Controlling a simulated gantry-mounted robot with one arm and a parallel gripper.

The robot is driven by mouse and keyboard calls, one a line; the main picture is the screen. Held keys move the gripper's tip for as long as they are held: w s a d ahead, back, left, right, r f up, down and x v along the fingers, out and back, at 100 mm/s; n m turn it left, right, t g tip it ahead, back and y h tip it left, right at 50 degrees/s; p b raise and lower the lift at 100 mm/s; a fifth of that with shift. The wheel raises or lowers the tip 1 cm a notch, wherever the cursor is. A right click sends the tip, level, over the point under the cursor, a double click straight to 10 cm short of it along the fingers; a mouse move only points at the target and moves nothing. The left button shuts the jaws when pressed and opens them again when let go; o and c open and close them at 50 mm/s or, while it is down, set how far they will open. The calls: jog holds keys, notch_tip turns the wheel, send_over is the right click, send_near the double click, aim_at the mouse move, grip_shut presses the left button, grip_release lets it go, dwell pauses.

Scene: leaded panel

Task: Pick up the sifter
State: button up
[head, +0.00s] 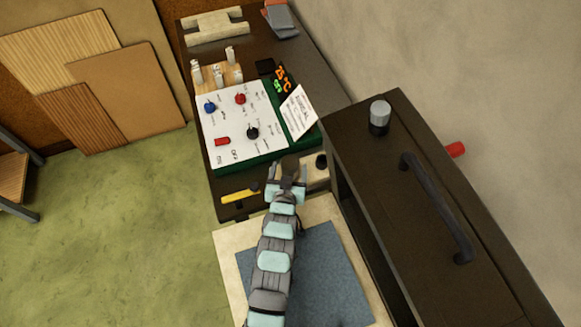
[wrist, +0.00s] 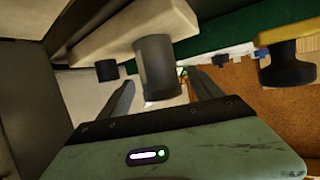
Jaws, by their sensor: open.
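I cannot pick out a sifter for sure in either view. My gripper (head: 290,168) is at the bench's near end, just below the control panel; it also shows in the wrist view (wrist: 160,88). Its two fingers are apart with nothing held between them. A cream block (head: 316,178) with dark cylindrical knobs lies beside it, partly hidden by my gripper. In the wrist view the block (wrist: 120,35) has a dark cylinder (wrist: 155,65) lined up with the gap between my fingers. I cannot tell whether they touch. A yellow piece (head: 238,197) with a dark knob (wrist: 286,65) is to the left.
The white and green control panel (head: 225,150) has knobs and a propped card (head: 298,112). A wooden rack (head: 217,77) stands behind it. A dark cabinet (head: 400,130) with a handle stands close on the right. A blue-grey mat (head: 335,270) lies on a pale board below.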

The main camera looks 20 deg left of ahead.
jog(key=shift+w+a+f, duration=0.15)
jog(key=shift+w+f, duration=0.25)
jog(key=shift+w, duration=0.05)
jog(key=x, duration=0.3)
jog(key=shift+r+p, duration=0.15)
jog(key=shift+p, duration=0.15)
jog(key=shift+w+a+f, duration=0.1)
jog(key=shift+w+f, duration=0.15)
jog(key=shift+w, duration=0.1)
grip_shut()
